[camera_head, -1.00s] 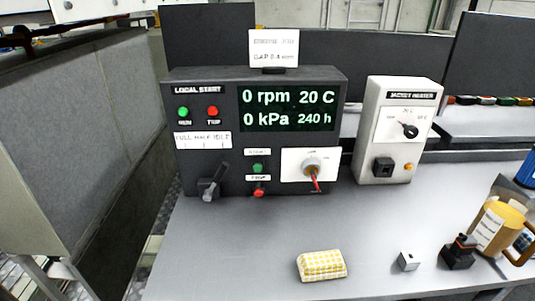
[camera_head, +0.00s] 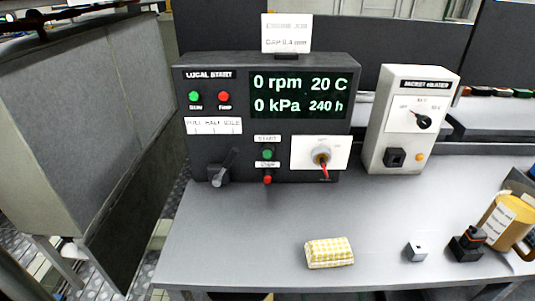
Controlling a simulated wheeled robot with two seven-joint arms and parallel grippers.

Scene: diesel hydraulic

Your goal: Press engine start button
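The dark control box (camera_head: 205,150), labelled LOCAL START, stands at the back of the grey bench. Its green start button (camera_head: 267,154) is on the lower middle of the front, under a START label. A red stop button (camera_head: 267,179) sits just below it. The screen (camera_head: 300,95) reads 0 rpm, 20 C, 0 kPa and 240 h. A grey lever (camera_head: 220,170) is at the lower left of the box. A key switch with a red key (camera_head: 323,158) is to the right of the buttons. Neither gripper is in view.
A white jacket heater box (camera_head: 408,120) stands right of the control box. The bench left of the block is clear.

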